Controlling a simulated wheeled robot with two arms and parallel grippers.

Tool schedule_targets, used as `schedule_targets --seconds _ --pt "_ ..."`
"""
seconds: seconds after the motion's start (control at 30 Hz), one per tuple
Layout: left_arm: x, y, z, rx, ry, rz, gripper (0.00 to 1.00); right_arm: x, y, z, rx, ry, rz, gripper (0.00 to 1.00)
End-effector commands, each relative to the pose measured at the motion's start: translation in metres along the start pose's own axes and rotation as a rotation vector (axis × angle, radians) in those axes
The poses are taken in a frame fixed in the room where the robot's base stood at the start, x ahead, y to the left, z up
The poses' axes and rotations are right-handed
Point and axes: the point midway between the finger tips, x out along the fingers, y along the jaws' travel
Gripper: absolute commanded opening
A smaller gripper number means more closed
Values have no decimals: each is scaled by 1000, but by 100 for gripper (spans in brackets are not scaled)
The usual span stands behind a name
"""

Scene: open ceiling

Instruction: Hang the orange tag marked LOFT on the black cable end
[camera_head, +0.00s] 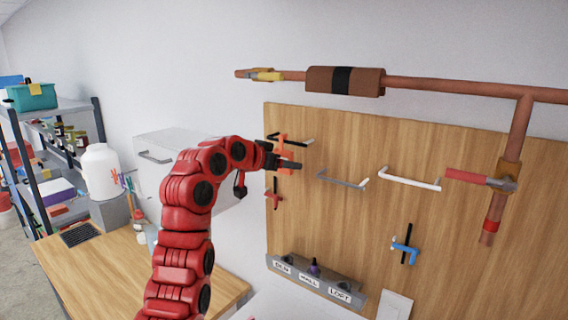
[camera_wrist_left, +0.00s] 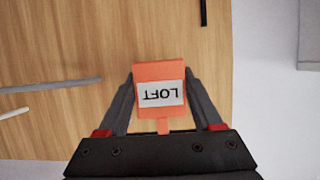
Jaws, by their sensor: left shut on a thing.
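The orange tag (camera_wrist_left: 171,72) sits between the two fingers of my left gripper (camera_wrist_left: 160,88), its white LOFT label upside down in the wrist view. In the head view the orange tag (camera_head: 284,157) is held upright by my left gripper (camera_head: 290,164), in front of the wooden board's upper left. The black cable end (camera_head: 301,142) sticks out from the board right by the tag's top. I cannot tell whether they touch. My right gripper is not in view.
A grey cable end (camera_head: 342,182) and a white one (camera_head: 410,182) stick out to the right on the board (camera_head: 340,235). A red tag (camera_head: 274,195) is below my gripper, a blue tag (camera_head: 405,247) lower right. A labelled rack (camera_head: 318,285) is at the bottom. Copper pipes (camera_head: 450,87) run above.

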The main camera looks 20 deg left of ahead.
Motion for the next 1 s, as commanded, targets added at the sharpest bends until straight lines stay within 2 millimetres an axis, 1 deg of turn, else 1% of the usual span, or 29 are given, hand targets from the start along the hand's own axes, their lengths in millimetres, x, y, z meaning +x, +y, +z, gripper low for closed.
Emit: schedule_targets --seconds 0.2,0.47,0.5,0.57,0.6,0.63,0.67,0.9,1.0 --pt "2 0 5 0 0 0 12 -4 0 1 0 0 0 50" --pt "2 0 5 0 0 0 12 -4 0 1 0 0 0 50" --pt "2 0 5 0 0 0 74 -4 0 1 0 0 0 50" --pt "2 0 5 0 0 0 85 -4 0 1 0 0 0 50" --pt "2 0 5 0 0 0 92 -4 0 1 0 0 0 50" --pt "2 0 5 0 0 0 97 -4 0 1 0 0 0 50" --pt "2 0 5 0 0 0 100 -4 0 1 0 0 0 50" --pt "1 0 5 0 0 0 100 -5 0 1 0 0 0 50" --pt "-5 -1 6 0 1 -1 100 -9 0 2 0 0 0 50"
